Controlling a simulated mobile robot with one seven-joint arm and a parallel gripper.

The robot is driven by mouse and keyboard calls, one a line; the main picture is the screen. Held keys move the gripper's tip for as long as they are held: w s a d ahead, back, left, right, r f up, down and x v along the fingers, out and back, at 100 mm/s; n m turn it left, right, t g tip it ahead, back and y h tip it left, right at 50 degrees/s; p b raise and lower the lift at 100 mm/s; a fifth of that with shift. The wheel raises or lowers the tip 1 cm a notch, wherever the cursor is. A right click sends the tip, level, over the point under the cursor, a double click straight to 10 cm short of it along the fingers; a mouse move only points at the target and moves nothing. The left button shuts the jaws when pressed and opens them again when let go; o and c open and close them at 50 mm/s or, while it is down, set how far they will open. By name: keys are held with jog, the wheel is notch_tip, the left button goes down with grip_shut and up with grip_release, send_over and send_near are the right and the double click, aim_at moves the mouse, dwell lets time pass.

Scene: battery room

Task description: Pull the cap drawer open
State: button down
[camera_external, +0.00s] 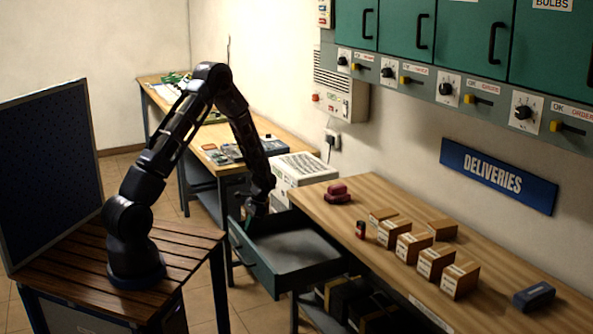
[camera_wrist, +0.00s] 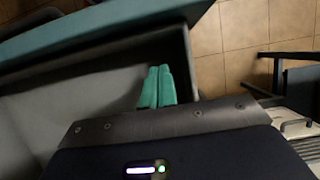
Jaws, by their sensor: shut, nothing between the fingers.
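The cap drawer (camera_external: 252,266) is a dark green drawer standing well out from under the wooden bench. Its visible floor is grey and looks bare. My gripper (camera_external: 253,210) is at the drawer's far left corner, low over or just inside it. In the wrist view, my gripper's two teal fingers (camera_wrist: 156,88) lie side by side, shut and empty, near the drawer's dark side wall. The drawer's green front (camera_wrist: 100,27) crosses the top of that view. I cannot tell whether the fingers touch the drawer.
The bench (camera_external: 400,286) carries several small cartons (camera_external: 461,279), a red object (camera_external: 337,193) and a dark blue box (camera_external: 534,296). A white slatted unit (camera_external: 300,168) stands behind the drawer. Dark boxes sit beneath the bench. Tiled floor (camera_wrist: 232,45) is open beyond the drawer.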

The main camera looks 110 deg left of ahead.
jog(key=shift+w+a+r, duration=0.25)
jog(key=shift+w+a, duration=0.2)
jog(key=shift+w+a+r, duration=0.25)
jog(key=shift+w+a, duration=0.2)
jog(key=v, duration=0.8)
jog(key=w+d+r+m+y, duration=0.2)
jog(key=w+d+r, duration=0.8)
jog(key=r, duration=0.3)
jog(key=w+d+r+m+t+y, duration=0.1)
jog(key=w+d+r, duration=0.1)
jog(key=d+r, duration=0.5)
jog(key=w+d+r+m+t+y, duration=0.1)
jog(key=w+d+r, duration=0.2)
jog(key=d+r, duration=0.35)
jog(key=s+d+r+m+t, duration=0.1)
jog(key=s+d+r, duration=0.15)
jog(key=d, duration=0.75)
jog(key=s+d+r+m+t, duration=0.15)
jog(key=d+r, duration=0.25)
jog(key=d, duration=0.5)
jog(key=s+d+r+m+t, duration=0.2)
jog(key=s+d+t, duration=0.1)
jog(key=s+d, duration=0.7)
jog(key=d, duration=0.3)
jog(key=shift+d+h, duration=0.25)
jog(key=shift+h, duration=0.15)
